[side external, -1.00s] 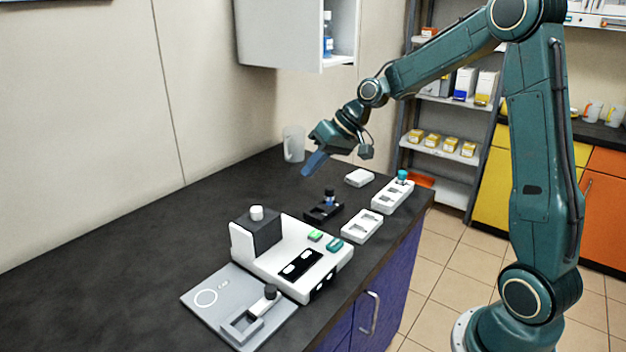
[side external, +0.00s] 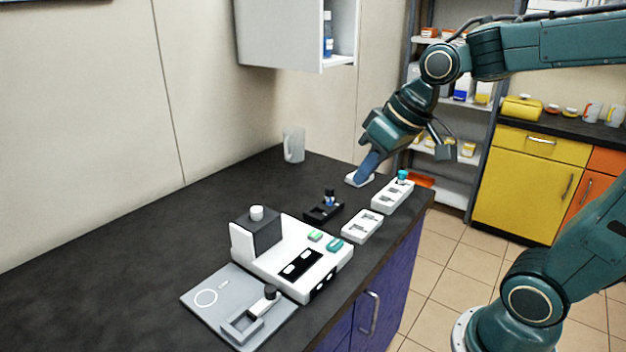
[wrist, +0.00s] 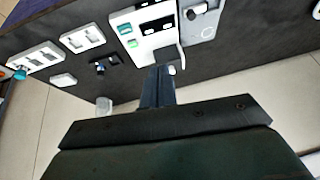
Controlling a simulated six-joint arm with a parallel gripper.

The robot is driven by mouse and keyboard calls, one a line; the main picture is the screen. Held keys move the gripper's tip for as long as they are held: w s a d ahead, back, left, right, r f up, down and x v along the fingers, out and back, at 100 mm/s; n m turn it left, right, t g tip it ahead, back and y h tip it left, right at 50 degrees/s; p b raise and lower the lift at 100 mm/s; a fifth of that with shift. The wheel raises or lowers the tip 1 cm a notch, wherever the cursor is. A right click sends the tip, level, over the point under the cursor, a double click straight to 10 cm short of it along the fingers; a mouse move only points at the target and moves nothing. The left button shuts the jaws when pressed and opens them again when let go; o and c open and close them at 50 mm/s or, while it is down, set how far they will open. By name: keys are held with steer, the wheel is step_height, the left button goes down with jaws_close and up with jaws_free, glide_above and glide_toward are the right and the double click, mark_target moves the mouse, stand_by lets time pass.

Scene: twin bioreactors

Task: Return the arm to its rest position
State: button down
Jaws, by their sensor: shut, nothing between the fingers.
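My gripper (side external: 368,166) is in the air above the far right part of the dark bench (side external: 130,255) in the side external view. Its blue fingers point down and left, in front of a small white box, and hold nothing. In the wrist view my gripper (wrist: 160,72) shows its fingers together, and the bench top lies beyond them. The white twin bioreactor unit (side external: 280,262) stands on the bench, apart from my gripper. It also shows in the wrist view (wrist: 152,40).
Two white racks (side external: 362,227) (side external: 385,203), the farther with a teal-capped item, lie along the right edge. A black holder (side external: 322,212) with a blue vial, a clear jug (side external: 294,145) and a grey plate (side external: 205,312) are on the bench. A wall cabinet (side external: 290,35) hangs above.

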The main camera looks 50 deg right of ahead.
steer(key=s+f+h, duration=0.1)
steer(key=s, duration=1)
steer(key=shift+s, duration=0.15)
